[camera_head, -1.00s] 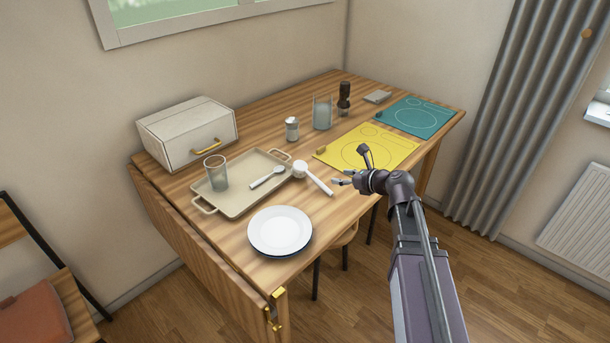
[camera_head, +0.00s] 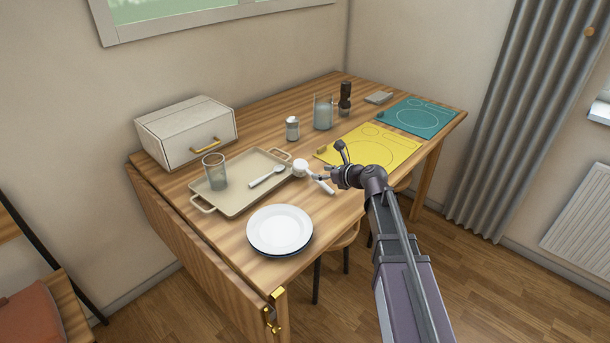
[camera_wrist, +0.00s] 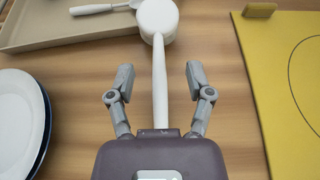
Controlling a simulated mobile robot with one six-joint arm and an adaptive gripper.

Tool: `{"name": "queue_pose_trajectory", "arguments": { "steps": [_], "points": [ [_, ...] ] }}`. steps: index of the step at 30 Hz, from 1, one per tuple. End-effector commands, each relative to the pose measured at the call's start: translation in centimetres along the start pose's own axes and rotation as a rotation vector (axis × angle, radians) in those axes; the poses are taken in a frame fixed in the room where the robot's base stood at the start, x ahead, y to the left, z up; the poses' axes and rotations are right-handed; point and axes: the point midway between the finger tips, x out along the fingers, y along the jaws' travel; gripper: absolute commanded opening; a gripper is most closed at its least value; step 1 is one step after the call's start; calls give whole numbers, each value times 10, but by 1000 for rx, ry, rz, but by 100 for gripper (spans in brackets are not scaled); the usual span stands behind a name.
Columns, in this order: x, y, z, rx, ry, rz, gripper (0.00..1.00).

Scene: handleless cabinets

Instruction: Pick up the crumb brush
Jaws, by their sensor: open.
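The crumb brush is white, with a round head and a long straight handle. In the head view the brush (camera_head: 302,169) lies on the wooden table between the tray and the yellow mat. In the wrist view its head (camera_wrist: 158,18) is at the top and its handle (camera_wrist: 160,85) runs down between my fingers. My gripper (camera_wrist: 158,80) is open, with one finger on each side of the handle and a gap on both sides. In the head view my gripper (camera_head: 318,174) is over the handle, partly hiding it. The handle's lower end is hidden by my gripper's body in the wrist view.
A beige tray (camera_head: 233,208) with a glass (camera_head: 215,172) and a spoon (camera_head: 266,177) is left of the brush. White plates (camera_head: 280,229) are in front. A yellow mat (camera_head: 385,148) is to the right. A shaker (camera_head: 292,128) and a pitcher (camera_head: 323,113) stand behind.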

Motion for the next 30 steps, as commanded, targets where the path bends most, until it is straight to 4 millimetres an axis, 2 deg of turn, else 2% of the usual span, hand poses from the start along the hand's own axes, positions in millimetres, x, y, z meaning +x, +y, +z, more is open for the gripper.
{"name": "queue_pose_trajectory", "arguments": {
  "steps": [14, 25, 30],
  "points": [
    [5, 0, 0, 0, 0, 0, 67],
    [44, 0, 0, 0, 1, 1, 67],
    [53, 0, 1, -1, 1, 0, 67]
  ]
}}
